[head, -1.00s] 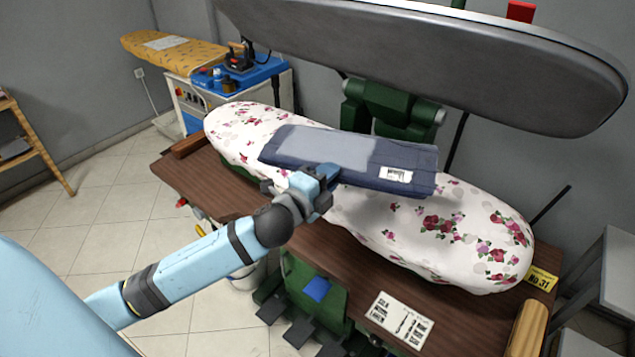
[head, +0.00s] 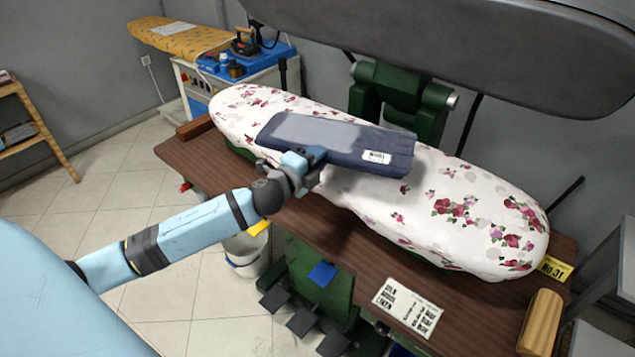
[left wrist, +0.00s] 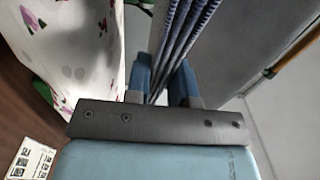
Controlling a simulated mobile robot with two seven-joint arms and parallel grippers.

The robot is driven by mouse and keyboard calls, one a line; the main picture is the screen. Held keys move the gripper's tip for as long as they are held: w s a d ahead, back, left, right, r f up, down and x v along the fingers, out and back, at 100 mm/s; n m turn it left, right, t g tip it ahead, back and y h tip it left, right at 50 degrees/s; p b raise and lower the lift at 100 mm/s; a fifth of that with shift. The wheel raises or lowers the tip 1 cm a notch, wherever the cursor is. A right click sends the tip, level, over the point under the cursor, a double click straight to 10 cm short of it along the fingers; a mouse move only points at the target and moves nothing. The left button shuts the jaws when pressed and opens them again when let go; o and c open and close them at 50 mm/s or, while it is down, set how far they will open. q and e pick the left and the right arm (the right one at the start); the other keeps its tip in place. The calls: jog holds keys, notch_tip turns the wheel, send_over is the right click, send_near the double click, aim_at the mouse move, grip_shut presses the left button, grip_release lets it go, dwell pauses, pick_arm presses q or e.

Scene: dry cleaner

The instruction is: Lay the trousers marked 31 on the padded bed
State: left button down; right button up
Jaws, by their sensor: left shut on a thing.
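The folded dark blue trousers (head: 345,140) are over the left and middle part of the padded bed (head: 470,215), which has a white cover with red and pink flowers. A white label (head: 376,157) is on the trousers; its writing is too small to read. My left gripper (head: 310,165) is shut on the near edge of the trousers. In the left wrist view the trousers' layered edge (left wrist: 182,45) stands between the fingers (left wrist: 165,85), with the bed (left wrist: 75,65) to the left. I cannot tell whether the trousers touch the bed. My right gripper is not in view.
The grey upper press plate (head: 470,50) hangs raised above the bed. The brown table (head: 205,165) carries a printed card (head: 408,307), a yellow "No.31" tag (head: 554,268) and a wooden roller (head: 540,322). A bucket (head: 247,255) stands on the floor.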

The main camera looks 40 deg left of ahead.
pick_arm(q)
notch_tip(320, 180, down, 7)
jog(key=b, duration=0.1)
dwell(0.3)
jog(key=shift+f, duration=0.1)
jog(key=c, duration=1)
grip_release()
